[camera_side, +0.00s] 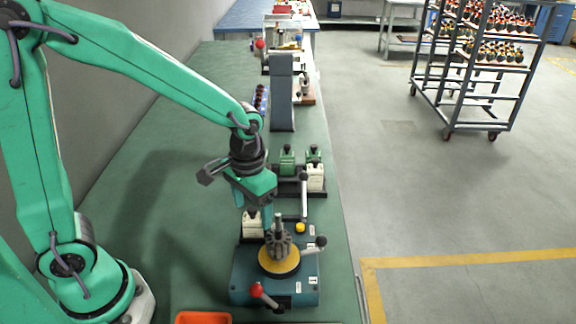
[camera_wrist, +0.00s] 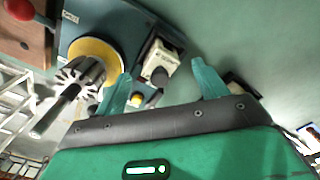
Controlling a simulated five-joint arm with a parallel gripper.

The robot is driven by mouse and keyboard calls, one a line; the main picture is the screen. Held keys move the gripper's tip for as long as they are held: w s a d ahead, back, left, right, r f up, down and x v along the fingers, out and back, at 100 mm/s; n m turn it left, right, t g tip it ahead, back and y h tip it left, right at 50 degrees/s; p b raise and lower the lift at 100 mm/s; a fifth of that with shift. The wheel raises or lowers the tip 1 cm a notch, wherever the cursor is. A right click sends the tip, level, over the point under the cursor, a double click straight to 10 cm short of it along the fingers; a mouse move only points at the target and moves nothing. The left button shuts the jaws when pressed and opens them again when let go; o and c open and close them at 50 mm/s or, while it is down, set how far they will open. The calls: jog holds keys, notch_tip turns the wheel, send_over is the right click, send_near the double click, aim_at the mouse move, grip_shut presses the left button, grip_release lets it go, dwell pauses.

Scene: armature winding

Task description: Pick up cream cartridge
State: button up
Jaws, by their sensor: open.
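A cream cartridge (camera_side: 253,229) with a dark top knob stands at the left of the blue winding fixture. In the wrist view, a cream cartridge (camera_wrist: 168,57) shows between my two fingertips. My gripper (camera_side: 246,206) is open and empty, with its fingers pointing down just above the cartridge. The wrist view shows both teal fingers of my gripper (camera_wrist: 163,68) spread apart. Another cream cartridge (camera_side: 316,178) stands farther back on the bench, by the green cartridges (camera_side: 288,161). My gripper partly covers the near cartridge in the side view.
The blue fixture (camera_side: 243,285) carries a toothed armature (camera_side: 278,243) on a yellow disc (camera_side: 279,263), with a red-knobbed lever (camera_side: 257,290) in front. A tall grey block (camera_side: 282,92) stands behind. An orange tray (camera_side: 203,318) lies at the front. The bench left of the fixture is clear.

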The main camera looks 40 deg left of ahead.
jog(key=shift+f, duration=1.3)
jog(key=c, duration=1)
jog(key=shift+r, duration=5.05)
